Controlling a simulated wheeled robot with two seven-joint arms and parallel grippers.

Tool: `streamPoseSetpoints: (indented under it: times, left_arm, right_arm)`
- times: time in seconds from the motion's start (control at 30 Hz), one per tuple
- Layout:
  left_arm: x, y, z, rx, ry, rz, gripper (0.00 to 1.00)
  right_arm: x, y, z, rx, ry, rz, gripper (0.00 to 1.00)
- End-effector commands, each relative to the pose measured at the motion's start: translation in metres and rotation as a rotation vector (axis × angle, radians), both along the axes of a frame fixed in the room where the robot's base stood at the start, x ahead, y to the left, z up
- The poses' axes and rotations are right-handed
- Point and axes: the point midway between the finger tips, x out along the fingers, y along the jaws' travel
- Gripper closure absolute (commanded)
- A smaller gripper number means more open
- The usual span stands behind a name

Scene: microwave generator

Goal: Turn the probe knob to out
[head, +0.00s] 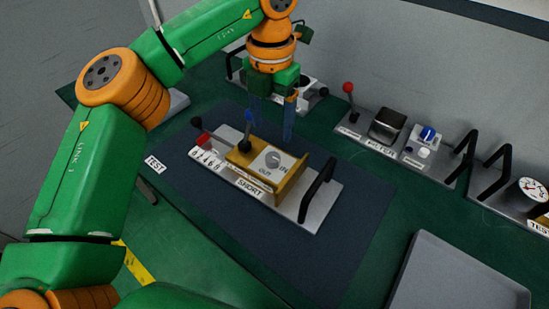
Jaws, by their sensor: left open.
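My left gripper (270,122) reaches in from above, behind the knob in the picture. Its two blue fingers are apart, pointing down, with nothing seen between them. My right gripper is not in view.
Behind stand a red-knobbed lever (348,88), a black switch box (387,124), a blue-knob unit (427,134) and a gauge (530,190). A grey tray (455,280) lies front right.

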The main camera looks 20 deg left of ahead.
Motion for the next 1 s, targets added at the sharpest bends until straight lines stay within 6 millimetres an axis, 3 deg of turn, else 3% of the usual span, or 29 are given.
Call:
streamPoseSetpoints:
  times: [0.03, 0.1, 0.23, 0.5, 0.8, 0.87, 1.0]
  left_arm:
    - [0.000, 0.000, -0.014, 0.000, 0.000, 0.000, 0.29]
    - [0.000, 0.000, -0.022, 0.000, 0.000, 0.000, 0.29]
    - [0.000, 0.000, -0.032, 0.001, 0.002, -0.001, 0.29]
    - [0.000, 0.000, -0.079, 0.001, 0.002, -0.001, 0.29]
    - [0.000, 0.000, -0.090, 0.000, 0.000, 0.000, 0.29]
    - [0.000, 0.000, -0.090, 0.000, 0.000, 0.000, 0.39]
    - [0.000, 0.000, -0.089, 0.000, 0.000, 0.000, 0.77]
  right_arm:
    - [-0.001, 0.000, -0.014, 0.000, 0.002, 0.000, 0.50]
    - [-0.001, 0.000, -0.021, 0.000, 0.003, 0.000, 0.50]
    - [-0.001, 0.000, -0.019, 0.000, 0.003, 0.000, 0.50]
    - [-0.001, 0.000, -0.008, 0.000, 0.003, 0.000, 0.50]
    - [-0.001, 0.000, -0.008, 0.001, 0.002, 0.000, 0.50]
    - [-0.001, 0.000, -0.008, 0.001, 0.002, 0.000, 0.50]
    - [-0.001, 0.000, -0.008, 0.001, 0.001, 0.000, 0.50]
